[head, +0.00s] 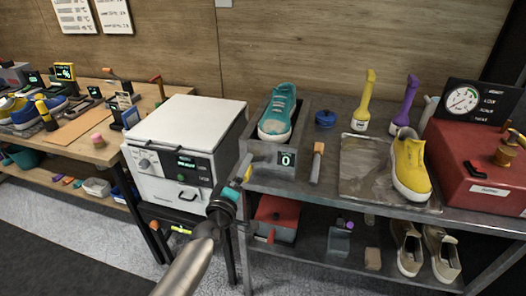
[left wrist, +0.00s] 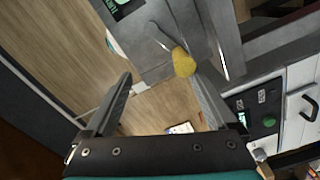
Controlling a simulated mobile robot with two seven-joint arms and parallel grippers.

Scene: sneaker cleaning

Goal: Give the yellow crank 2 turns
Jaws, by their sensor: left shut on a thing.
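The yellow crank (head: 247,171) sticks out at the front left of a grey open-topped box (head: 262,180) holding a teal sneaker (head: 278,112). The box's small display (head: 286,159) reads 0. My left gripper (head: 240,182) is at the crank, shut on its yellow handle. In the left wrist view, the rounded yellow handle (left wrist: 184,62) shows at the fingertips (left wrist: 164,78), close to the right finger, with its metal arm behind it. The exact contact is hard to see. My right gripper is out of view.
A white machine (head: 184,150) stands close on the left. A brush (head: 317,163) lies right of the box, beside a metal tray (head: 365,170) and a yellow sneaker (head: 410,165). A red container (head: 275,218) is on the lower shelf.

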